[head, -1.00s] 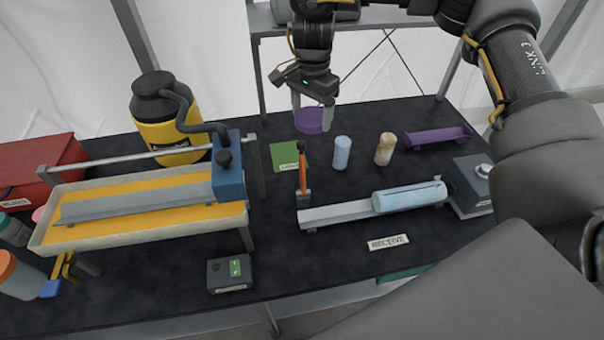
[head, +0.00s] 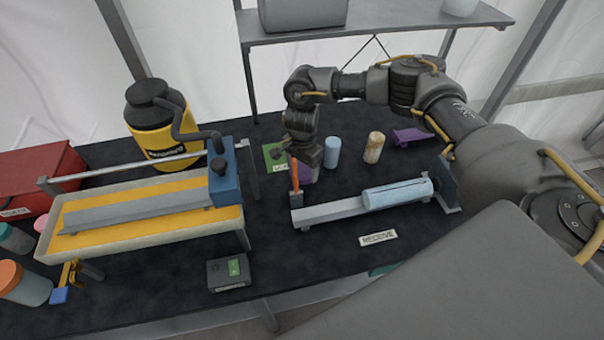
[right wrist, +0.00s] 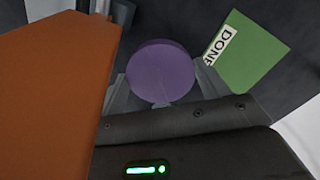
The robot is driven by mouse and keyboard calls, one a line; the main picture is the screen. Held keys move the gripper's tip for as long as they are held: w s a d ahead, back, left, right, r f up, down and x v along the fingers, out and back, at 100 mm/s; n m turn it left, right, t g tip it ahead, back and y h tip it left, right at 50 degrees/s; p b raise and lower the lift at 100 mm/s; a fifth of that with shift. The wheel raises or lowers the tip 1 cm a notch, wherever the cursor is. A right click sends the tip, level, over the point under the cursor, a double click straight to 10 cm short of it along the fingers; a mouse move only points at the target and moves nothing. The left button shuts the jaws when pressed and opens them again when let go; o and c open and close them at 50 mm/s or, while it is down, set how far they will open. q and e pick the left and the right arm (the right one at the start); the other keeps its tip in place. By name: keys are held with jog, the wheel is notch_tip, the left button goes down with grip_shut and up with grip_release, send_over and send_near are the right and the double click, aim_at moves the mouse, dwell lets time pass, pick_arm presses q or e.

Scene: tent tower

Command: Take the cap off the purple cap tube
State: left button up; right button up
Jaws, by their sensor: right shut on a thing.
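My right gripper (head: 306,165) is low over the table, behind the orange upright piece. It is shut on a purple cap (head: 309,174), which shows as a round purple top between the fingers in the right wrist view (right wrist: 160,72). I see no tube body under the cap; its lower side is partly hidden. A pale blue tube (head: 396,194) lies on its side on the grey rail (head: 335,209). Another pale blue cylinder (head: 332,152) and a tan mottled one (head: 374,147) stand upright to the right of the gripper. My left gripper is not in view.
The orange upright piece (head: 294,173) at the rail's left end is close to my gripper. A green DONE mat (head: 271,153) lies behind it. A purple holder (head: 412,137) sits at the back right. A yellow-topped tray (head: 150,219) fills the left.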

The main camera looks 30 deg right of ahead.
aim_at(302, 170)
notch_tip(302, 170, down, 4)
jog(key=shift+r+p, duration=0.25)
jog(key=shift+p, duration=0.35)
jog(key=shift+f, duration=0.25)
jog(key=shift+f, duration=0.15)
jog(key=o, duration=1.1)
jog(key=shift+c, duration=0.2)
